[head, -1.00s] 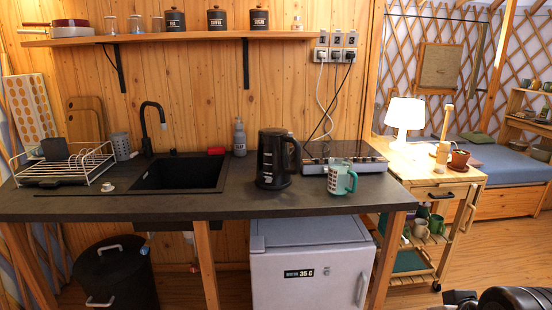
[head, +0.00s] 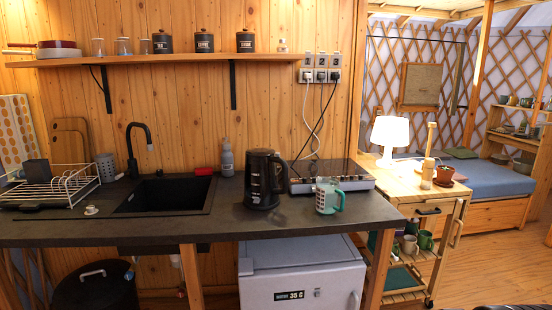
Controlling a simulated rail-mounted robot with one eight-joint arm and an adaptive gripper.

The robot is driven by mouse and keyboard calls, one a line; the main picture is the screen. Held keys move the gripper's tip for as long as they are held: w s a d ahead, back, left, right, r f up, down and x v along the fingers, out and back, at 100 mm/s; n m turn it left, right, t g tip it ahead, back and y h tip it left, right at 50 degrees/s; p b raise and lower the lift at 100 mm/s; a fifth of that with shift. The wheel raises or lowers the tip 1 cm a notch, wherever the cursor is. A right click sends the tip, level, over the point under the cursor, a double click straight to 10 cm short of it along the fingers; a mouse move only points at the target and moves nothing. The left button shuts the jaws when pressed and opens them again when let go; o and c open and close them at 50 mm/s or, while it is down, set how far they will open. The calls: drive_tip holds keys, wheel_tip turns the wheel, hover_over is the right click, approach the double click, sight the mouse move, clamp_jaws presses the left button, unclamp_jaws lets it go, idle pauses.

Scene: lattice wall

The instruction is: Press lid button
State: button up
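A black electric kettle (head: 262,180) stands upright on the dark counter, right of the sink, with its handle to the right. The top of its lid shows at about the counter's middle depth, but a lid button is too small to make out. My gripper is not in the head view. A dark rounded shape at the bottom right edge is cut off, and I cannot tell what it is.
A mint mug (head: 328,197) stands close right of the kettle, before a hotplate (head: 336,175). The sink (head: 165,195) and dish rack (head: 50,188) are left. A shelf (head: 170,59) hangs above. Counter (head: 225,229) in front of the kettle is clear.

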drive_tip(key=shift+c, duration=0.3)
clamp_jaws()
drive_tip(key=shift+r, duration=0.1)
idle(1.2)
